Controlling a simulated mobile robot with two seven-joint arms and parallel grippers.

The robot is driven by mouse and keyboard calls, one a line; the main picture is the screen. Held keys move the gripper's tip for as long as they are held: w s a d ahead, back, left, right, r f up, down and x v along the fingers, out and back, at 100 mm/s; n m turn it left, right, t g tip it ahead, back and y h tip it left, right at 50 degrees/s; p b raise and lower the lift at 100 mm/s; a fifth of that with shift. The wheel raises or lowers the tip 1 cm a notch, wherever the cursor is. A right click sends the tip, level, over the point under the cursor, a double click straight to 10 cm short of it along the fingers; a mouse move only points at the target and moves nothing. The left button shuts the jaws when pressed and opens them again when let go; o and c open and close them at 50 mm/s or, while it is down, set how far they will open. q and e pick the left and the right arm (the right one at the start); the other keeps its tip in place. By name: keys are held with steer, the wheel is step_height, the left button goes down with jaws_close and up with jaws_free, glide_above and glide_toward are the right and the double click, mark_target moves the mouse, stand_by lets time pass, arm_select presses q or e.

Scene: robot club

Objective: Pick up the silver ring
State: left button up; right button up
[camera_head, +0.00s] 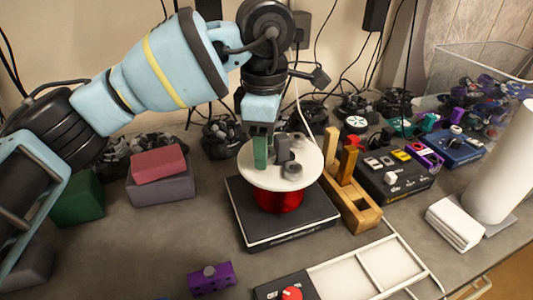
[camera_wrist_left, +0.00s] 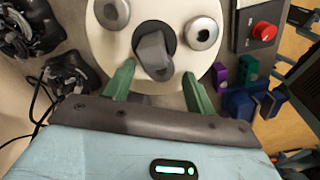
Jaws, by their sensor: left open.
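A white round disc (camera_head: 257,178) on a red spool (camera_head: 277,198) carries small silver-grey parts. One silver ring-like piece (camera_head: 292,169) lies near its front right edge. In the left wrist view, two shiny round silver pieces, a right one (camera_wrist_left: 202,33) and an upper-left one (camera_wrist_left: 112,12), flank a grey post (camera_wrist_left: 153,50) with a dark base. I cannot tell which round piece the task means. My left gripper (camera_wrist_left: 156,74) is open over the disc, its green fingers on either side of the post's near end, nothing gripped. It also shows in the head view (camera_head: 268,152). My right gripper is not seen.
A black box (camera_head: 260,232) supports the spool. A wooden stand (camera_head: 350,198) and a black control box (camera_head: 398,182) stand close on the right. Red and grey blocks (camera_head: 158,166) sit left, a purple block (camera_head: 211,278) in front.

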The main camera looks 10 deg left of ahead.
arm_select(q)
steer(key=shift+f, duration=0.25)
steer(key=c, duration=1.1)
steer(key=shift+r, duration=0.15)
steer(key=shift+s+a+r, duration=0.1)
steer(key=shift+a+r, duration=0.05)
steer(key=shift+r, duration=0.05)
step_height(320, 180, up, 7)
steer(key=shift+a+f, duration=0.1)
steer(key=shift+f, duration=0.05)
steer(key=s+a, duration=0.3)
steer(key=a, duration=0.2)
steer(key=s+a, duration=0.4)
steer(key=a, duration=0.1)
steer(key=s+a, duration=0.4)
steer(key=a, duration=0.2)
steer(key=shift+f+b, duration=0.2)
steer(key=shift+b, duration=0.2)
